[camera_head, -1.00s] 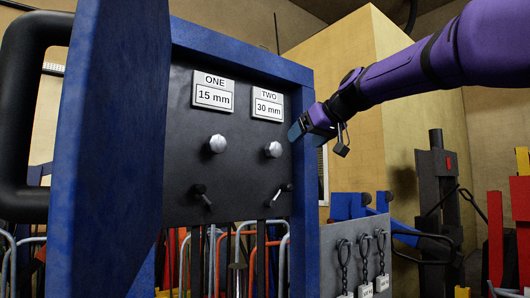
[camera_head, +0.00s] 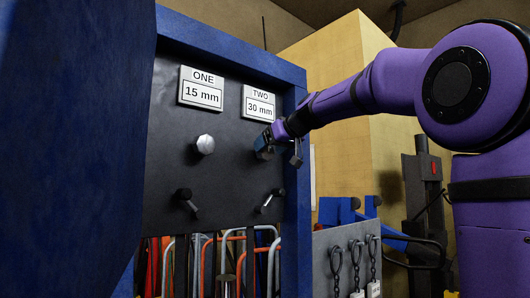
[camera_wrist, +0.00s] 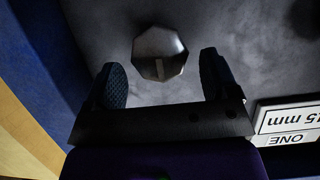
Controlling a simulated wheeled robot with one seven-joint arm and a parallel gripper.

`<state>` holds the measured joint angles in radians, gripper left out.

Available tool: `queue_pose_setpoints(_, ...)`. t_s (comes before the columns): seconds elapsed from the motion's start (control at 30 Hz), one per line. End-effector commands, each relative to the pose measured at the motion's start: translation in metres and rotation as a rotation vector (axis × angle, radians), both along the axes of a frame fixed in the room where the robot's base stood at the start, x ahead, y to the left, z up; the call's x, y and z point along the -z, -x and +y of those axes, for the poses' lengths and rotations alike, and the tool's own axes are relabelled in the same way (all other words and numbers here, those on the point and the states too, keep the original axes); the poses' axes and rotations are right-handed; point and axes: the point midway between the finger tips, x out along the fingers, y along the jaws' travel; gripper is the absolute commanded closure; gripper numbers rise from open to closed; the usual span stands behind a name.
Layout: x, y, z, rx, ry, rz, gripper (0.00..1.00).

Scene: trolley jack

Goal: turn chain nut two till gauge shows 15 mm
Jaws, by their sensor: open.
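Chain nut two, a silvery faceted knob (camera_wrist: 160,53), shows in the wrist view between and slightly beyond my two fingertips. My gripper (camera_wrist: 163,78) is open, with one finger on each side of the nut and a gap to both. In the head view my gripper (camera_head: 264,141) is at the dark panel, under gauge TWO, and mostly hides nut two. Gauge TWO (camera_head: 258,105) reads 30 mm. Gauge ONE (camera_head: 201,91) reads 15 mm; it shows upside down in the wrist view (camera_wrist: 290,125). How deep the fingers reach around the nut is unclear.
Nut one (camera_head: 205,144) sits left of my gripper. Two small levers (camera_head: 187,200) (camera_head: 271,200) are below. A blue frame (camera_head: 300,190) edges the panel on the right, and a large blue panel (camera_head: 75,150) fills the left. Chains (camera_head: 356,262) hang at lower right.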

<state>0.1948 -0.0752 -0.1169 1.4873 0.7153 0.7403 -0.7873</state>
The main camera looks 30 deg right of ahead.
Motion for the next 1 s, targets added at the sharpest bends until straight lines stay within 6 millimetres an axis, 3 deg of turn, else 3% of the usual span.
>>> queue_pose_setpoints(0.23,0.01,-0.024,0.005,-0.001,0.0,0.001,0.2)
queue_pose_setpoints(0.6,0.012,-0.027,0.006,-0.001,0.0,0.0,0.2)
queue_pose_setpoints(0.8,0.012,-0.027,0.006,-0.001,0.0,0.0,0.66)
queue_pose_setpoints(1.0,0.012,-0.027,0.006,0.0,-0.005,0.001,0.69)
